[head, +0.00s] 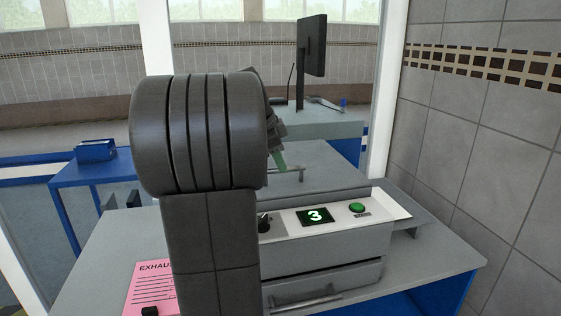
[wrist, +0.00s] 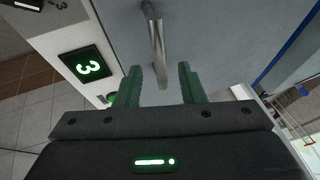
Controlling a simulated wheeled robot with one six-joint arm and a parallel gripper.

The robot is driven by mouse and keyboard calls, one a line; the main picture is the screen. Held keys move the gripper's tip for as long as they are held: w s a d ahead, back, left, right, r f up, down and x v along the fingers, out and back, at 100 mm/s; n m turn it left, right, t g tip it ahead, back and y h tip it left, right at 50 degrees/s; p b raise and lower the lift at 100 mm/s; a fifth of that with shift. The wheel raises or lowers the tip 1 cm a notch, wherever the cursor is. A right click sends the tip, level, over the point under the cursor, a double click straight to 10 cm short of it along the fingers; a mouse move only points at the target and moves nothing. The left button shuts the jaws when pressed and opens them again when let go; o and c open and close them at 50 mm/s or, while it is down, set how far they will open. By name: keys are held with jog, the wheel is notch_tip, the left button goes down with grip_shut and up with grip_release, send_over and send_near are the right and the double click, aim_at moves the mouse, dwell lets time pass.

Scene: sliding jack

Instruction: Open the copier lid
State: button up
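The copier (head: 322,247) is a grey machine on a grey-topped desk. Its lid (head: 325,165) looks closed and lies flat behind the white control strip. A metal bar handle (head: 290,171) is on the lid, partly hidden by my arm. In the wrist view the lid (wrist: 205,35) fills the upper middle, and the handle (wrist: 155,42) runs toward my gripper (wrist: 161,72). The two green fingers are apart, with the handle's near end in the gap between their tips. I see no finger closed on it. In the head view only one green fingertip shows, beside the handle.
The control strip has a display (head: 315,215) reading 3, a green button (head: 357,208) and a dark knob (head: 264,222). A pink notice (head: 150,288) lies on the desk at left. A tiled wall (head: 480,150) stands close at right. A monitor (head: 312,50) stands behind.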

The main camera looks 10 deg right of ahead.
jog(key=shift+x, duration=1.1)
